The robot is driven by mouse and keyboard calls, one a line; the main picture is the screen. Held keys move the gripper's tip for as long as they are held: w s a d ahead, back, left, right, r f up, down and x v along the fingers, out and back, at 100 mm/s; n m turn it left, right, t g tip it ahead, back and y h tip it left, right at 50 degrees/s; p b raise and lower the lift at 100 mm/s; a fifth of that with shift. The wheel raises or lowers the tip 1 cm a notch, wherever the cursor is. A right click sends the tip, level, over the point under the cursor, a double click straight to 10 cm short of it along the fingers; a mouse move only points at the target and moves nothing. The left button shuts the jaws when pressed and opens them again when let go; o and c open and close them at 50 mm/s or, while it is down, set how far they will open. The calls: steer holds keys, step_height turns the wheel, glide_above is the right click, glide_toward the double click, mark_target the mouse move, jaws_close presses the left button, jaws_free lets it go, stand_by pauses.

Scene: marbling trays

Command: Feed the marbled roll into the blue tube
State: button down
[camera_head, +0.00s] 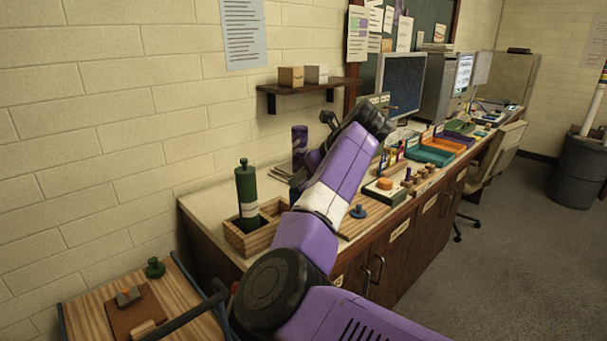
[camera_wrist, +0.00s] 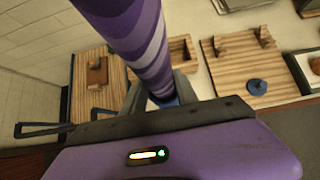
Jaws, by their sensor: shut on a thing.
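The marbled roll, purple with pale swirls, rises from my gripper (camera_wrist: 158,88) in the wrist view (camera_wrist: 133,38). My gripper is shut on its lower part. A small blue piece (camera_wrist: 168,102) shows between the fingers at the roll's lower end; I cannot tell what it belongs to. In the head view the roll (camera_head: 299,138) stands upright beside my purple arm, partly hidden by it. A blue knobbed stopper (camera_head: 358,211) sits on a wooden board, also in the wrist view (camera_wrist: 258,87).
A wooden board with a green stopper (camera_head: 155,268) is at lower left. Coloured trays (camera_head: 429,154) lie farther right. A shelf (camera_head: 309,85) is on the wall above.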

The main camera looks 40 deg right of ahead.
steer(key=c, duration=0.9)
jaws_free()
steer(key=shift+o, duration=0.2)
steer(key=v, duration=0.7)
steer(key=shift+s+r+b, duration=0.3)
steer(key=shift+b, duration=0.1)
